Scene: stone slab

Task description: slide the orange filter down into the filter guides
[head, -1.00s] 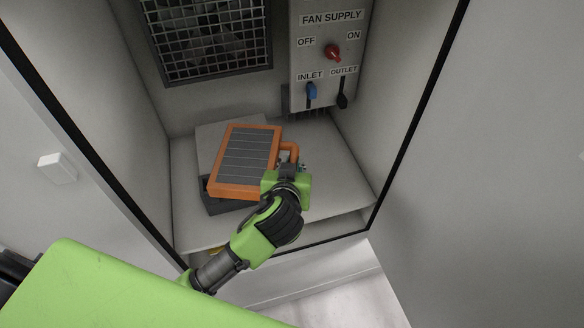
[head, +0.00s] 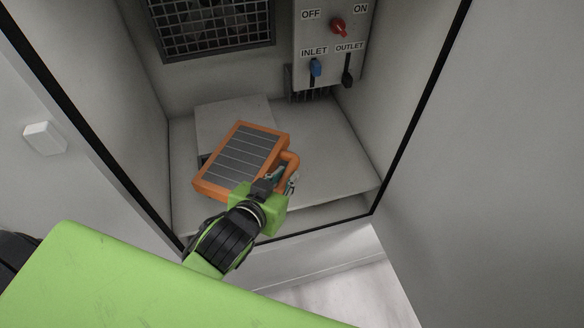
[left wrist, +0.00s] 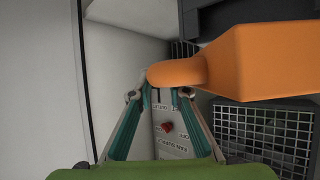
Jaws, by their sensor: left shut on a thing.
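The orange filter (head: 243,158), an orange frame around grey pleats, is held at a tilt inside the cabinet in the head view. Its orange loop handle (head: 291,160) is on its right side. My left gripper (head: 279,181) is shut on that handle; the fingertips are partly hidden. In the left wrist view, the orange handle (left wrist: 178,72) crosses between the fingertips (left wrist: 172,93) and the frame (left wrist: 265,62) extends to the right. I cannot clearly make out the filter guides; a grey block (head: 232,115) lies partly hidden behind the filter. My right gripper is not in view.
A fan grille (head: 210,32) and a switch panel (head: 331,45) with red, blue and black controls are on the cabinet's back. The cabinet floor (head: 335,160) is clear on the right. The side walls and black-edged front opening bound the space.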

